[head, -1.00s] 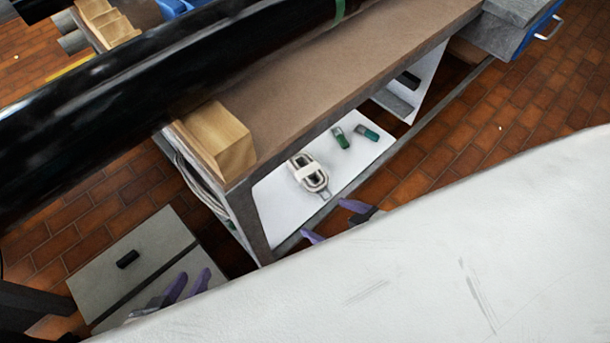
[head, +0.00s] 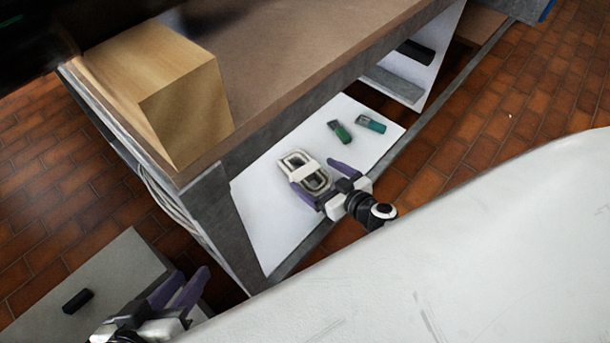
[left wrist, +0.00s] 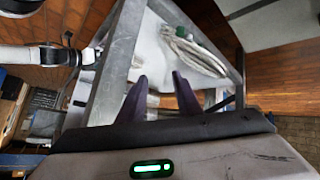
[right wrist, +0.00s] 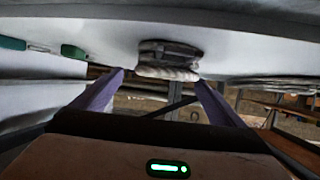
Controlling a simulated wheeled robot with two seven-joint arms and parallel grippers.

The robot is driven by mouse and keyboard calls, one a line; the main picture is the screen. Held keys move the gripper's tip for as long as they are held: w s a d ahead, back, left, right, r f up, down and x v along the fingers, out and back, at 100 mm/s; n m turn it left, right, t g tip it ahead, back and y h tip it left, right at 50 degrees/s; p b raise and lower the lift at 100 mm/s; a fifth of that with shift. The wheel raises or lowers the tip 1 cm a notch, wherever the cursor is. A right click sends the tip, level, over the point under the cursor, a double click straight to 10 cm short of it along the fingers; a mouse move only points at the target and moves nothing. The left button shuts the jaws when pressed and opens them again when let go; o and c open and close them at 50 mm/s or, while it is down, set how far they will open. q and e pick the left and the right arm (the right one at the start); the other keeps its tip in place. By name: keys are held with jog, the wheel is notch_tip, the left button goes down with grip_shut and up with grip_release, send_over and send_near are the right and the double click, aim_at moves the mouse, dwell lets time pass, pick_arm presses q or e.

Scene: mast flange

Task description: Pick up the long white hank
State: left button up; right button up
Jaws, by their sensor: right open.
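The white hank (head: 296,160) lies on the white lower shelf (head: 262,192) of the bench. It is a looped, cream-white bundle with a pale band round its middle. My right gripper (head: 322,180) is open at the hank's near end, its purple fingers spread. In the right wrist view the hank (right wrist: 168,58) appears ahead, centred between the fingertips (right wrist: 160,78); I cannot tell whether they touch it. My left gripper (head: 180,285) is off to the lower left, beyond the bench leg. Its fingers (left wrist: 157,85) are apart and empty.
Two green items (head: 340,132) lie on the shelf behind the hank. The brown bench top (head: 290,60) overhangs the shelf, with a wooden block (head: 185,110) at its corner. Pale cables (head: 165,210) hang on the bench's left side. A large white surface (head: 450,250) fills the foreground.

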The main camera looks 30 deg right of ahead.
aim_at(304, 169)
jog(key=x, duration=0.4)
jog(key=b+x, duration=0.1)
jog(key=x, duration=0.1)
jog(key=shift+w+a+r, duration=0.15)
jog(key=shift+w+a, duration=0.05)
jog(key=shift+a, duration=0.15)
jog(key=c, duration=1.2)
